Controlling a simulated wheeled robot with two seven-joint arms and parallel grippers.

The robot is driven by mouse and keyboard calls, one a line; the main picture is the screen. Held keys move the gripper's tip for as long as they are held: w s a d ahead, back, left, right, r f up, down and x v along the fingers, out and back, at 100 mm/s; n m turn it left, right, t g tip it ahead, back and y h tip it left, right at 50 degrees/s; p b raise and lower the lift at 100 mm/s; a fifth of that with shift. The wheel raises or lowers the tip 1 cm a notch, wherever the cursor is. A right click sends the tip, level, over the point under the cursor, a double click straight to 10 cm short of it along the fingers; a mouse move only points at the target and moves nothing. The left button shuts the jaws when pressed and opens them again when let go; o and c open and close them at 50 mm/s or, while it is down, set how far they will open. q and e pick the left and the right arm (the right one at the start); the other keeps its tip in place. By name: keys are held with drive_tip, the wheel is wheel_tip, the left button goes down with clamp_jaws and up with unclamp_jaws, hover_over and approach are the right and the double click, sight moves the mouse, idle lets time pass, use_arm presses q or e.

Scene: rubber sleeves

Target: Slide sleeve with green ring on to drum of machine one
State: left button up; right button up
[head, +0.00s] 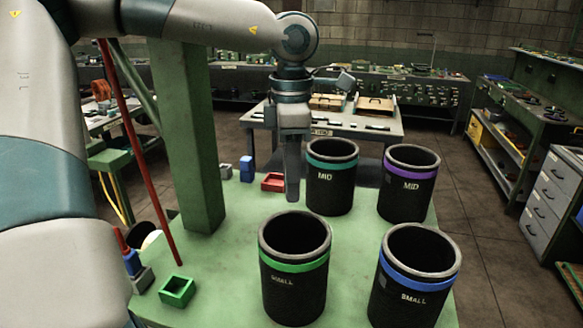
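The black sleeve with the green ring (293,289), marked SMALL, stands upright and open-topped at the front of the green table (224,300). My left gripper (292,194) points straight down behind this sleeve, just left of the sleeve with the teal ring (332,190). Its fingers overlap from this angle, so their opening is hidden; I see nothing held between them. The green-ring sleeve stands apart from the gripper. My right gripper is not in view. I cannot pick out a drum or a label for machine one.
Sleeves with a purple ring (406,196) and a blue ring (408,295) stand on the right. A green post (190,140) and a red rod (140,150) rise on the left. A green box (177,291) and a red box (273,182) lie on the table. Workbenches stand behind.

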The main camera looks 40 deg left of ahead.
sight(292, 210)
use_arm(q)
wheel_tip(292, 210, down, 2)
drive_tip(key=shift+f+b, duration=0.1)
drive_tip(key=shift+b, duration=0.3)
drive_tip(key=shift+f+b, duration=0.85)
drive_tip(key=shift+f, duration=0.05)
wheel_tip(292, 210, down, 5)
drive_tip(key=b, duration=0.5)
drive_tip(key=shift+r, duration=0.1)
clamp_jaws()
drive_tip(key=shift+w+r, duration=0.1)
drive_tip(key=shift+r, duration=0.05)
idle(0.7)
